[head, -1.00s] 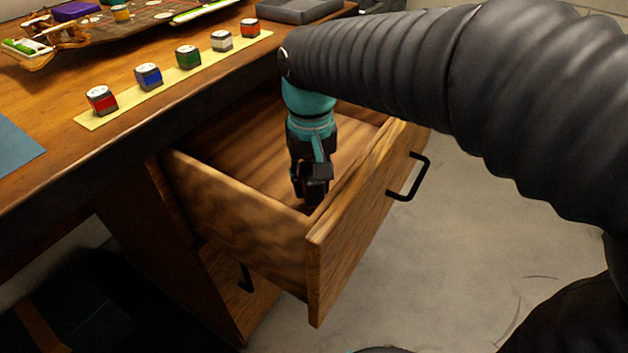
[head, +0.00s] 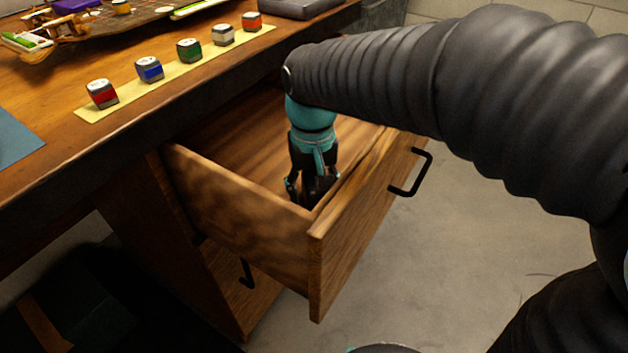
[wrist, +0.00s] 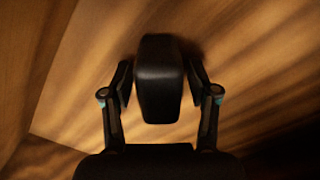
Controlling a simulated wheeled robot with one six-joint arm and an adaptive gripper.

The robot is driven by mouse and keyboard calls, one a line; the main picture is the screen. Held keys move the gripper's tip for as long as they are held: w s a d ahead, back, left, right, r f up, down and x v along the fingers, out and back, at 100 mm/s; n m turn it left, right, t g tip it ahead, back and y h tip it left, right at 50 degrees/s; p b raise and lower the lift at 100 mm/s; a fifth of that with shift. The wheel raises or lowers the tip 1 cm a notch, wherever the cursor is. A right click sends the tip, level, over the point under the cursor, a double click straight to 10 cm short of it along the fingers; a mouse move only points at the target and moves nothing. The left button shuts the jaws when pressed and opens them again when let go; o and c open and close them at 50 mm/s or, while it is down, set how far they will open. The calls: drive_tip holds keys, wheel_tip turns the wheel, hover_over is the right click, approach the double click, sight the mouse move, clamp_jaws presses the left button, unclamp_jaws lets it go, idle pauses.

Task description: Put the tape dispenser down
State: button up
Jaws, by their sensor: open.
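A black, rounded block-like object, which I take to be the tape dispenser (wrist: 159,80), sits on the wooden drawer floor in the wrist view. My gripper (wrist: 159,88) is open, with one finger on each side of it and a visible gap at both sides. In the head view my gripper (head: 312,196) points down inside the open drawer (head: 265,228), close to its front panel. There the dispenser cannot be told apart from the dark fingers and the drawer wall.
The drawer's front panel with a black handle (head: 412,172) stands out from the desk (head: 60,165). Several small coloured jars (head: 189,51) stand in a row on a yellow strip (head: 135,92) on the desk. A dark grey tray (head: 300,8) lies at the back.

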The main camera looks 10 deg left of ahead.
wheel_tip(320, 180, up, 12)
drive_tip(key=shift+r+p, duration=0.2)
drive_tip(key=shift+p, duration=0.5)
